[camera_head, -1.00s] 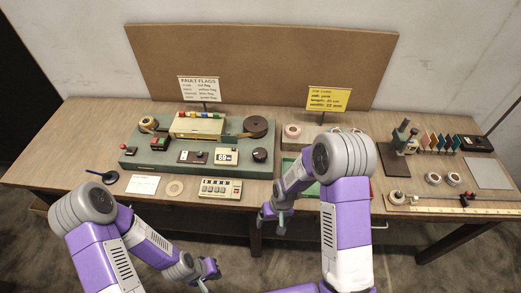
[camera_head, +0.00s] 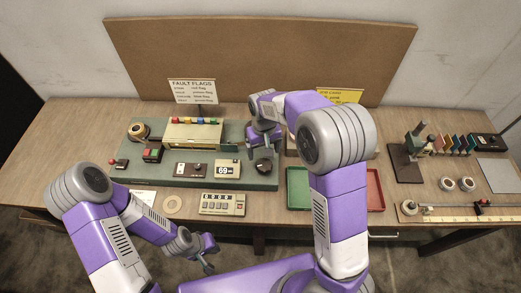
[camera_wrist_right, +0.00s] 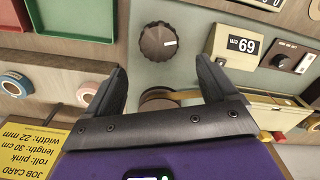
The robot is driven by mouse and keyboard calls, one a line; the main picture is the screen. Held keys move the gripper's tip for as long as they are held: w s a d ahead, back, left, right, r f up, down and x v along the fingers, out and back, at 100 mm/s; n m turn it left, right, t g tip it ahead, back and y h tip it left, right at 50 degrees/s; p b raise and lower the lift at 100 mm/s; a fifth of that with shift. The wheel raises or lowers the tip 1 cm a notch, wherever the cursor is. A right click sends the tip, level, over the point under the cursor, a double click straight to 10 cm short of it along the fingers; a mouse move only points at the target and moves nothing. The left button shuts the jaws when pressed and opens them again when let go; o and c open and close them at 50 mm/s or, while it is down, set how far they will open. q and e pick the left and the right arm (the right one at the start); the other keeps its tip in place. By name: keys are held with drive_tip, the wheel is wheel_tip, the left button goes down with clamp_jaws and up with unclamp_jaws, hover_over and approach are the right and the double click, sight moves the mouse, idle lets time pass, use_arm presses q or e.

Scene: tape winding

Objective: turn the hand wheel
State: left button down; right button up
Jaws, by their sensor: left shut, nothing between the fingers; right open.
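The hand wheel appears to be the dark ribbed knob with a white mark (camera_wrist_right: 158,42) on the green machine (camera_head: 235,183); it also shows in the head view (camera_head: 263,167). My right gripper (camera_wrist_right: 160,70) is open and empty. In the right wrist view the knob lies just beyond the fingertips and between their lines, apart from them. In the head view my right gripper (camera_head: 264,142) hangs over the right end of the machine and hides the brown reel there. My left gripper (camera_head: 208,262) is shut and empty, in front of the table edge.
A display box reading 69 cm (camera_wrist_right: 234,45) stands beside the knob. A green tray (camera_head: 298,188) and a red tray (camera_head: 375,190) lie to the right, partly behind my right arm. A cream counter box (camera_head: 222,204) is in front of the machine. A yellow job card (camera_head: 339,96) stands behind.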

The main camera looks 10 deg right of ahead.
sight(264, 164)
drive_tip(key=f, duration=0.1)
drive_tip(key=s+f, duration=0.1)
drive_tip(key=f, duration=0.1)
drive_tip(key=shift+s+f+b, duration=0.15)
drive_tip(key=shift+f+b, duration=0.1)
drive_tip(key=shift+b, duration=0.05)
drive_tip(key=f, duration=0.3)
drive_tip(key=shift+w, duration=0.25)
drive_tip(key=shift+s+f, duration=0.1)
drive_tip(key=shift+f, duration=0.1)
use_arm(q)
drive_tip(key=shift+s+f, duration=0.35)
drive_tip(key=shift+s, duration=0.05)
use_arm(e)
drive_tip(key=c, duration=1.1)
drive_tip(key=shift+o, duration=0.2)
use_arm(q)
drive_tip(key=shift+r, duration=0.15)
use_arm(e)
drive_tip(key=shift+m, duration=0.4)
